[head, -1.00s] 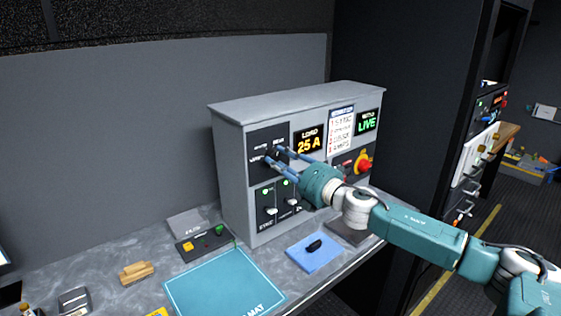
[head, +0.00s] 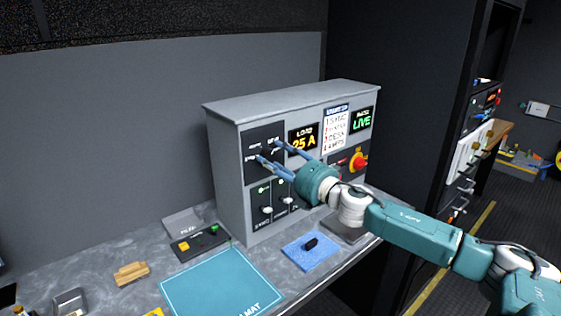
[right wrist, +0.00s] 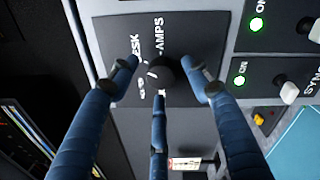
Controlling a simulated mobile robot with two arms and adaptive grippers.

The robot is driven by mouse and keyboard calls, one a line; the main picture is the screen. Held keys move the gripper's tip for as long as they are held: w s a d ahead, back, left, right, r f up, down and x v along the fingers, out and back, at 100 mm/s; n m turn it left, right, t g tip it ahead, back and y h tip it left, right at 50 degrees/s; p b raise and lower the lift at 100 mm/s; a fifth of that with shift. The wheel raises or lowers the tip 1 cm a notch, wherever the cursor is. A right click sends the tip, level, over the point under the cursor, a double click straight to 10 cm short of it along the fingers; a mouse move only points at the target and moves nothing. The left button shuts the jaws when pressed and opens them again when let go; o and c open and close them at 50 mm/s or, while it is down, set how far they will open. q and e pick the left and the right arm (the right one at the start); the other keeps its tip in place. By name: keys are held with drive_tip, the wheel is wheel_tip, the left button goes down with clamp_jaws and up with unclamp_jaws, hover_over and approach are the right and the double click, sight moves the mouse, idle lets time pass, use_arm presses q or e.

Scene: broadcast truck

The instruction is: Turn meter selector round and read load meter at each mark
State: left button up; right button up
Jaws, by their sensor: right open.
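The meter selector is a round black knob (right wrist: 163,73) on a dark panel (head: 263,136) at the upper left of the grey cabinet. Marks reading "DESK" and "AMPS" show around it in the right wrist view; other marks are partly hidden by fingers. I cannot tell which mark it points to. The load meter (head: 303,140) shows "25 A" in yellow. My right gripper (head: 268,151) is open, its blue fingers spread around the knob; it also shows in the right wrist view (right wrist: 164,72). Gaps show between the side fingertips and the knob. My left gripper is not in view.
Below the selector are switches (head: 267,209) with green "ON" lights. A teal mat (head: 222,282) and a blue pad (head: 311,251) lie on the desk.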

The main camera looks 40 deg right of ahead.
drive_tip(key=shift+s+f, duration=0.15)
drive_tip(key=shift+s, duration=0.2)
drive_tip(key=s+d, duration=0.1)
drive_tip(key=s, duration=1)
drive_tip(key=shift+s+d+f, duration=0.1)
drive_tip(key=shift+d+f, duration=0.05)
idle(0.3)
